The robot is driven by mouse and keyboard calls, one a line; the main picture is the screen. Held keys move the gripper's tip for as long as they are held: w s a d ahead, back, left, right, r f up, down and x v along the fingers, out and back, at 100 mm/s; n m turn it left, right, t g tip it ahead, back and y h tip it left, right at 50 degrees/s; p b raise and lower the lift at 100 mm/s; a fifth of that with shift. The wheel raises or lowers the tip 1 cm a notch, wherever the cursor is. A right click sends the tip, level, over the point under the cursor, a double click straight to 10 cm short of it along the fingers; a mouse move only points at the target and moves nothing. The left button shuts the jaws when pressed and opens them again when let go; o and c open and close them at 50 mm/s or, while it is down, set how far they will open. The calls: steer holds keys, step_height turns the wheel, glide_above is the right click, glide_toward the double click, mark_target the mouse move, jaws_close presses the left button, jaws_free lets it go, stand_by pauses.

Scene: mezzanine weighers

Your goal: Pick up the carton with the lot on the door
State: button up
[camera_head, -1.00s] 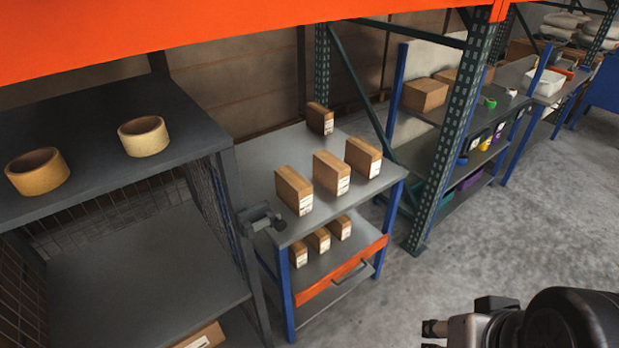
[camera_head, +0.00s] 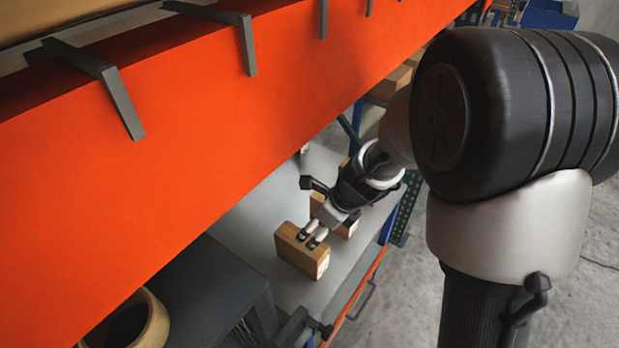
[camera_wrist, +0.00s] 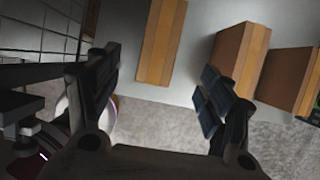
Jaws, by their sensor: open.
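A brown carton (camera_head: 302,252) stands on the grey table at the left end of the visible group. My gripper (camera_head: 311,236) is open right at its upper part, and I cannot tell whether it touches. In the wrist view this carton (camera_wrist: 162,40) lies between and beyond the open fingers of my gripper (camera_wrist: 160,80). A second carton (camera_head: 345,228) stands behind, partly hidden by my gripper. Two more cartons, one near (camera_wrist: 240,55) and one farther right (camera_wrist: 292,80), show in the wrist view. No door or lot text is readable.
The grey table (camera_head: 250,215) has bare surface left of the cartons. A broad orange beam (camera_head: 200,120) crosses in front, above the table. A dark shelf unit (camera_head: 215,285) with a tan ring (camera_head: 150,320) stands at the lower left.

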mark_target(306, 241)
steer(key=b+x, duration=0.2)
steer(key=x, duration=0.2)
steer(key=b+x, duration=0.2)
steer(key=x, duration=0.2)
steer(key=b+x, duration=0.2)
steer(key=x, duration=0.1)
steer(key=shift+w+d+f, duration=0.15)
steer(key=shift+w+f, duration=0.05)
steer(key=shift+f, duration=0.25)
steer(key=shift+a+b+x, duration=0.2)
steer(key=shift+b+x, duration=1.4)
steer(key=shift+x, duration=1.2)
steer(key=shift+f, duration=0.2)
steer(key=shift+c, duration=0.5)
steer(key=c, duration=1.3)
steer(key=shift+c, duration=0.5)
steer(key=shift+r, duration=0.15)
